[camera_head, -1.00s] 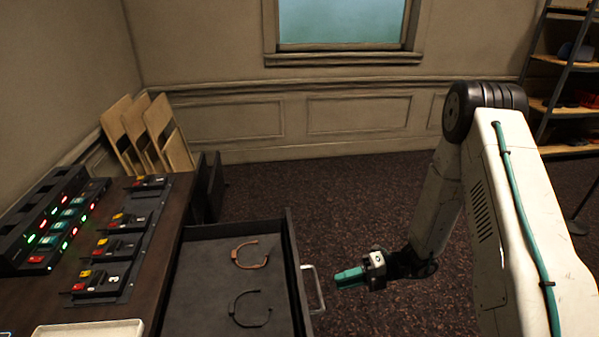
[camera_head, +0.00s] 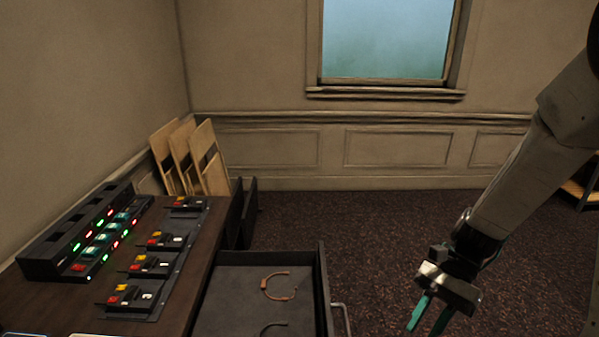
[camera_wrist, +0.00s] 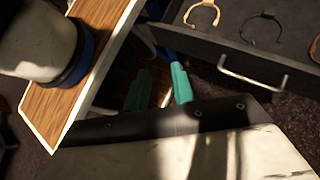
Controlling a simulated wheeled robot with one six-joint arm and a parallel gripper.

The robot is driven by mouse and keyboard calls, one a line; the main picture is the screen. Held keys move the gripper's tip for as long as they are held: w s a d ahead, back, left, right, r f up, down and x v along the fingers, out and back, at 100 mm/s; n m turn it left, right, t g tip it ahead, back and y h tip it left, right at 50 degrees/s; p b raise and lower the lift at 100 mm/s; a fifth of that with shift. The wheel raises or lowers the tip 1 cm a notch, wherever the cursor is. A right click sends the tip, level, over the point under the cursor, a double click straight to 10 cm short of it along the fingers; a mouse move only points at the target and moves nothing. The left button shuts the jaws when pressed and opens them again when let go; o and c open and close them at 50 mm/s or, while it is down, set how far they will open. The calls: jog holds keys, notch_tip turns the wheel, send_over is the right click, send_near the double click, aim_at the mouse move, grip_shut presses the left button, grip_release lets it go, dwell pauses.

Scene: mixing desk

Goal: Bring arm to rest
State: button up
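My arm comes in from the right in the head view. My gripper (camera_head: 424,326) hangs low there, right of the open drawer (camera_head: 321,290), with its teal fingers pointing down. The fingers are apart with nothing between them. In the wrist view the two teal fingers (camera_wrist: 160,75) also stand apart and empty. The gripper touches nothing that I can see.
The drawer holds a copper-brown open band (camera_head: 279,294) and a dark band (camera_head: 274,328); its handle (camera_head: 341,312) sticks out toward my gripper. The desk (camera_head: 196,290) with switch units is at left. Folded wooden chairs (camera_head: 190,160) lean at the wall. Carpet (camera_head: 385,225) beyond is clear.

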jog(key=s+d+r+n+t+h, duration=0.1)
jog(key=s+r+n+t+h, duration=0.2)
jog(key=r, duration=0.6)
jog(key=s+d+r+n+t+h, duration=0.2)
jog(key=s+r+n+t+h, duration=0.2)
jog(key=s+r+n, duration=0.3)
notch_tip(320, 180, up, 3)
jog(key=shift+s+f+n+t+h, duration=0.15)
jog(key=shift+s+n+t+h, duration=0.2)
jog(key=shift+n+t, duration=0.25)
